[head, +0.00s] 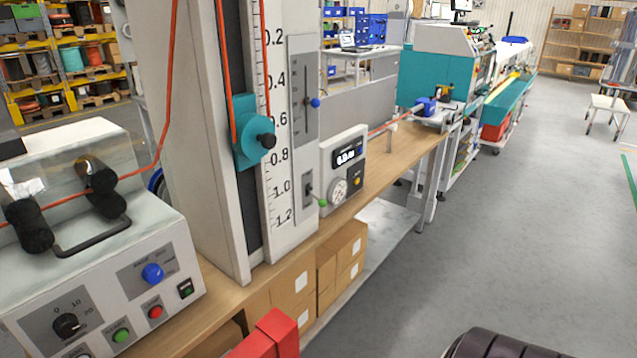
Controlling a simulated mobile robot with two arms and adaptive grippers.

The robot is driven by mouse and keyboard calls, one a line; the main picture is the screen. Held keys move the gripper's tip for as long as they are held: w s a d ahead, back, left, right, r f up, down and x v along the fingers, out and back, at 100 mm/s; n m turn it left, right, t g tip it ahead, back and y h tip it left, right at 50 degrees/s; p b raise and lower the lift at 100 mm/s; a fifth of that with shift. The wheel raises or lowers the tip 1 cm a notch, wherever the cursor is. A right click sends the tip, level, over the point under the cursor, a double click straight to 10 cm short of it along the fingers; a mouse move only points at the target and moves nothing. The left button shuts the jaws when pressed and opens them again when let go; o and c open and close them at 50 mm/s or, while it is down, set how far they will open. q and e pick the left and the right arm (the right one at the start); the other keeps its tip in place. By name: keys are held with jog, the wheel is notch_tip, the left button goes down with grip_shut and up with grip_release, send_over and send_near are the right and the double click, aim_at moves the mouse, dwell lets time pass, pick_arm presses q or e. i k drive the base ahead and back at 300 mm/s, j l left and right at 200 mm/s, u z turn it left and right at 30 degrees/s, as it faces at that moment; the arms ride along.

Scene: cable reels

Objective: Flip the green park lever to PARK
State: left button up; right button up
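The green park lever (322,203) is a small green knob on a short stem. It sticks out of a small grey plate (308,190) low on the right part of the tall scale tower (292,225). The knob sits near the lower end of the plate, and the stem slants down to the right. The lettering by it is too small to read. Above it, a blue-knobbed lever (314,102) sits in a longer slotted plate.
A counter box (345,160) with a display and dial stands just right of the lever. A teal carriage (247,130) carries the orange cable left of the scale. A control box (100,285) stands at left. Cartons (293,283) lie under the bench.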

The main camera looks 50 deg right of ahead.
aim_at(321, 203)
jog(key=z, duration=1.5)
